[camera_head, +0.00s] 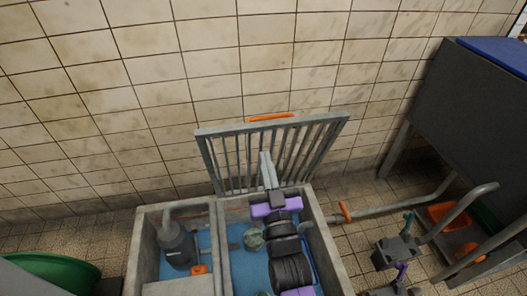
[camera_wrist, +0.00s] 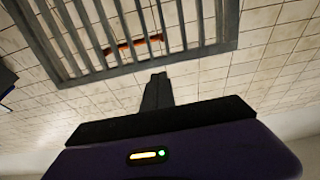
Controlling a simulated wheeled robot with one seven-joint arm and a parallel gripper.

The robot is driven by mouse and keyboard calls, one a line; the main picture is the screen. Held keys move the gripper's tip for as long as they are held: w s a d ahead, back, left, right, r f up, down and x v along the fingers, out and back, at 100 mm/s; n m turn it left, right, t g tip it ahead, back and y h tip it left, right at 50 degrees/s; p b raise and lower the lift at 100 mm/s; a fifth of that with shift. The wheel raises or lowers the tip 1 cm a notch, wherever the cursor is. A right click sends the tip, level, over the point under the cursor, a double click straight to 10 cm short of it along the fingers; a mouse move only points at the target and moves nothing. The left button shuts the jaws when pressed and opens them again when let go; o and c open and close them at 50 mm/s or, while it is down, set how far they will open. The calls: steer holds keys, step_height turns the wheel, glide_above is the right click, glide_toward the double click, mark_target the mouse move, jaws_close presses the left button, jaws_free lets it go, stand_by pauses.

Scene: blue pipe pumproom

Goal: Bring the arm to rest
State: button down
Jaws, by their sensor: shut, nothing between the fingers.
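My arm reaches up the middle of the head view, over the right part of a concrete basin (camera_head: 326,262). My gripper (camera_head: 265,158) is shut and empty, its fingers together in front of a raised metal grate (camera_head: 232,160). I cannot tell whether the fingers touch the bars. In the wrist view the shut gripper (camera_wrist: 158,77) points toward the tiled wall, and the grate (camera_wrist: 205,62) with its orange handle (camera_wrist: 135,46) fills the top. My arm hides part of the basin.
The basin's left part holds a grey pump (camera_head: 176,246) and an orange piece (camera_head: 199,269). A pipe with an orange lever (camera_head: 345,212) runs right, toward grey rails and an orange tray (camera_head: 450,215). A dark cabinet (camera_head: 470,105) stands right, a green tub (camera_head: 50,270) lower left.

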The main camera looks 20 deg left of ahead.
steer(key=v, duration=0.7)
steer(key=s+d+m+h, duration=0.2)
steer(key=s+d+h, duration=0.1)
steer(key=s+d, duration=0.65)
steer(key=s+d+m+h, duration=0.25)
steer(key=s+d, duration=0.45)
steer(key=d, duration=0.6)
steer(key=s+d+f+m+g+h, duration=0.1)
steer(key=s+d+g+h, duration=0.15)
steer(key=s+d, duration=0.5)
steer(key=s+d+m+g+h, duration=0.15)
steer(key=s+d+h, duration=0.25)
steer(key=s, duration=0.6)
step_height(320, 180, up, 14)
steer(key=t+p, duration=0.1)
steer(key=p, duration=1.3)
steer(key=shift+w+a+p, duration=0.2)
steer(key=shift+w+p, duration=0.05)
steer(key=shift+p, duration=0.1)
